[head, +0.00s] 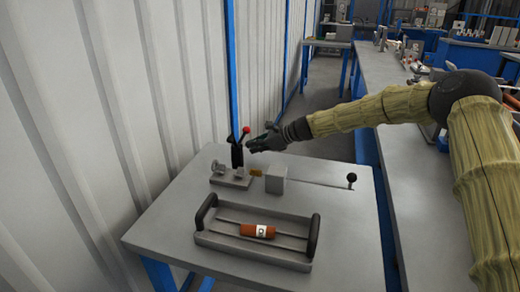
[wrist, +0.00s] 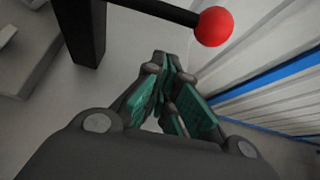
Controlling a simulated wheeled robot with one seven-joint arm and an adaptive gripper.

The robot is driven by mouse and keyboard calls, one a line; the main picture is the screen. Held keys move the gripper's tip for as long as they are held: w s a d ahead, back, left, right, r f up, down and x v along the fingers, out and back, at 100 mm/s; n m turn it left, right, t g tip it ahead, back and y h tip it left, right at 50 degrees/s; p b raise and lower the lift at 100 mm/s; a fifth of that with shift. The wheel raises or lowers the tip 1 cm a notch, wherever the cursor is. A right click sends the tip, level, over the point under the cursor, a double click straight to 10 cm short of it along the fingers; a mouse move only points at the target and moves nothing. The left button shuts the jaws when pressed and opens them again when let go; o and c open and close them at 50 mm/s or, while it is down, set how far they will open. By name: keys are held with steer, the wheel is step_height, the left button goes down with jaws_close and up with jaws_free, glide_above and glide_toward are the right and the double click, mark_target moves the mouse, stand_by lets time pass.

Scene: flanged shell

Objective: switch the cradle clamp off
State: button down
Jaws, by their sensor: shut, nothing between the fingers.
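A lever with a red ball knob (head: 246,130) rises from a black post (head: 237,154) at the back of the small grey table. In the wrist view the red knob (wrist: 214,27) sits at the end of a black rod, and the black post (wrist: 84,35) is at upper left. My gripper (head: 252,146) is beside the lever, just right of it in the head view. In the wrist view my gripper (wrist: 165,62) is shut and empty, with the knob apart from its fingertips. A grey fixture (head: 230,180), possibly the cradle, stands by the post.
A grey block (head: 276,179) and a black-knobbed rod (head: 351,178) are on the table. A tray with black handles (head: 212,240) holds an orange cylinder (head: 257,231) in front. A corrugated wall (head: 90,130) and blue upright (head: 231,70) stand close behind.

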steer(key=shift+s+a+r, duration=0.1)
steer(key=shift+a+r, duration=0.05)
steer(key=shift+r, duration=0.5)
steer(key=shift+s+a+r, duration=0.1)
steer(key=shift+r, duration=0.5)
